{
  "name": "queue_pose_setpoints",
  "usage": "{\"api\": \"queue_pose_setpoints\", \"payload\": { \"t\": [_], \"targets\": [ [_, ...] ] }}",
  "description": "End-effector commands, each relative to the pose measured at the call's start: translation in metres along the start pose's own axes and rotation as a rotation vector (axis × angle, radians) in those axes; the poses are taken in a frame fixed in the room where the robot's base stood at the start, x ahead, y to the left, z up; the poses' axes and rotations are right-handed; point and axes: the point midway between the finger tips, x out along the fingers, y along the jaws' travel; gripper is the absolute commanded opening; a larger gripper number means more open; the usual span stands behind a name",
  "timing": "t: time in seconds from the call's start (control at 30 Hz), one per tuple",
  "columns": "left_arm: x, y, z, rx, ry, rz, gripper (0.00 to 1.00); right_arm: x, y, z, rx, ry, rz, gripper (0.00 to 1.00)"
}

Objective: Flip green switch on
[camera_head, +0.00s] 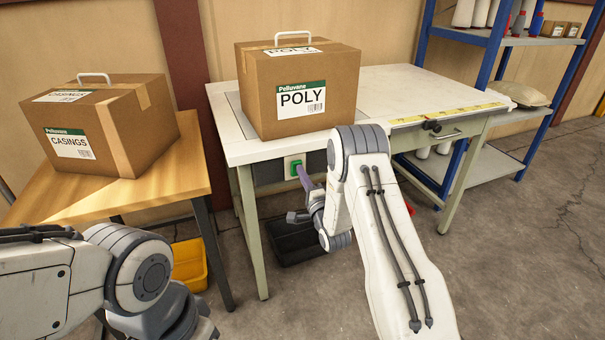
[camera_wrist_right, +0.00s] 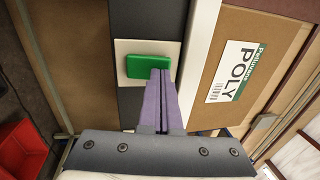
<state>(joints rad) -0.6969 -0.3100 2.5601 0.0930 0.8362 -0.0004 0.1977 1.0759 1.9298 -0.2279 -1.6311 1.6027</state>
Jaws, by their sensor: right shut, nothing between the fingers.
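The green switch (camera_head: 296,167) sits on a pale plate on the dark front panel under the white table's top. It also shows in the right wrist view (camera_wrist_right: 148,66), where the plate surrounds it. My right gripper (camera_head: 301,171) has its purple fingers shut and empty, pointing at the switch. In the right wrist view the fingertips (camera_wrist_right: 160,72) overlap the switch's lower right edge; I cannot tell whether they touch it. My left arm shows at the lower left of the head view, but its gripper fingers are out of view.
The POLY box (camera_head: 260,103) stands on the white table (camera_head: 402,82) above the switch. The CASINGS box (camera_head: 150,130) is on a wooden table (camera_head: 196,170) at left. A black bin (camera_head: 290,252) and yellow bin (camera_head: 189,262) are below. A blue shelf (camera_head: 468,33) stands at right.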

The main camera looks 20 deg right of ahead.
Motion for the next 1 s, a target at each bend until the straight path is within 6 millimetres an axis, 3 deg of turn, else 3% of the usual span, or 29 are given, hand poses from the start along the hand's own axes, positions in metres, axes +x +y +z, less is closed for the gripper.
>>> {"api": "queue_pose_setpoints", "payload": {
  "t": [0.43, 0.63, 0.7, 1.0],
  "targets": [
    [-0.002, 0.000, 0.000, 0.000, 0.000, 0.000, 1.00, 0.005, -0.001, 0.000, 0.000, 0.000, 0.004, 0.00],
    [-0.029, 0.002, -0.002, 0.000, 0.000, 0.000, 1.00, 0.016, -0.014, 0.000, -0.001, 0.000, 0.101, 0.00],
    [-0.020, 0.002, -0.002, 0.000, 0.001, 0.000, 1.00, 0.014, -0.004, 0.000, -0.001, 0.000, 0.103, 0.00],
    [-0.023, 0.002, -0.001, 0.000, 0.000, 0.000, 1.00, 0.011, -0.009, 0.004, -0.001, -0.004, 0.099, 0.00]
  ]
}}
